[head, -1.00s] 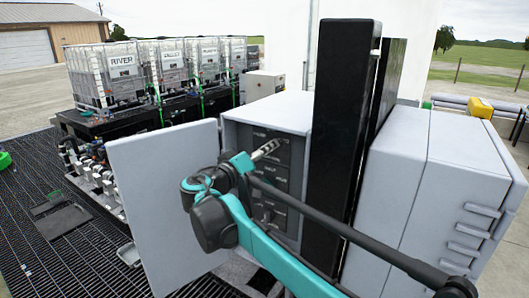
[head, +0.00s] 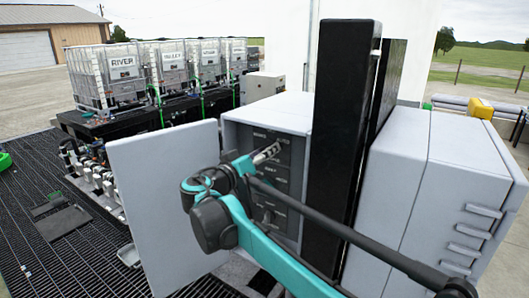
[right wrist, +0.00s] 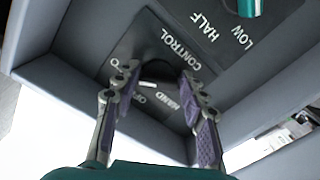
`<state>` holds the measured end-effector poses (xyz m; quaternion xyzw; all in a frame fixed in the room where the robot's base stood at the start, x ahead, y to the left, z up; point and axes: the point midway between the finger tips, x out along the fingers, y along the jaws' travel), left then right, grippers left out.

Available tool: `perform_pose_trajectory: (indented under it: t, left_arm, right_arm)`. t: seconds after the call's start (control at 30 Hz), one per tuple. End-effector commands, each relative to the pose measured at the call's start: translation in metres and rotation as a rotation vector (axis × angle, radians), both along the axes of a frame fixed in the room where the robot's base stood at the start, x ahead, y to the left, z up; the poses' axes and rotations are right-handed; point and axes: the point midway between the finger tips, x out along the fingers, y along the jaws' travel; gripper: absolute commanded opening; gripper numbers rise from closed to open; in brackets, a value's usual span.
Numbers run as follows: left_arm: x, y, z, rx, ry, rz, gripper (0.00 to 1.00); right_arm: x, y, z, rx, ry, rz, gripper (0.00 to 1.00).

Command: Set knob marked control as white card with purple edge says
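The knob marked CONTROL (right wrist: 158,70) is dark, with a short white mark, on the dark panel in the right wrist view. "HAND" shows beside it; other lettering is partly hidden by a finger. My right gripper (right wrist: 161,80) is open, its two purple-padded fingers on either side of the knob with gaps to it. In the head view my right gripper (head: 268,153) is in front of the panel (head: 283,171) inside the open grey cabinet. The white card with purple edge is not seen in either view. My left gripper is not in view.
The cabinet door (head: 160,205) stands open to the left. A black post (head: 340,130) and a grey cabinet (head: 430,200) stand to the right. A second control marked HALF and LOW (right wrist: 252,8) lies close by. Several labelled totes (head: 122,68) stand at the back left.

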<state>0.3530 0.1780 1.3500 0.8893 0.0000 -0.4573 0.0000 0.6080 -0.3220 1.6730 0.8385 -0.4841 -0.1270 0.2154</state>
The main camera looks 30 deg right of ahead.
Motion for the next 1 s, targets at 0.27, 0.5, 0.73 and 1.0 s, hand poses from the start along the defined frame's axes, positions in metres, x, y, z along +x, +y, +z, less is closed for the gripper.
perform_pose_trajectory:
  t: [0.27,0.5,0.73,1.0]
  left_arm:
    - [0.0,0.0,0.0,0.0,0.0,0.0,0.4]
    - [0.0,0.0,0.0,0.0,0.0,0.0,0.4]
    - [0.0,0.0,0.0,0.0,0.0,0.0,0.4]
    - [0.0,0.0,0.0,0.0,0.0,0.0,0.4]
  right_arm:
    - [0.0,0.0,0.001,-0.004,0.0,0.001,0.6]
    - [-0.006,0.013,0.001,-0.004,0.001,0.005,0.6]
    - [-0.03,0.056,0.001,-0.003,0.0,0.007,0.6]
    - [-0.054,0.096,0.0,-0.003,0.0,0.004,0.6]
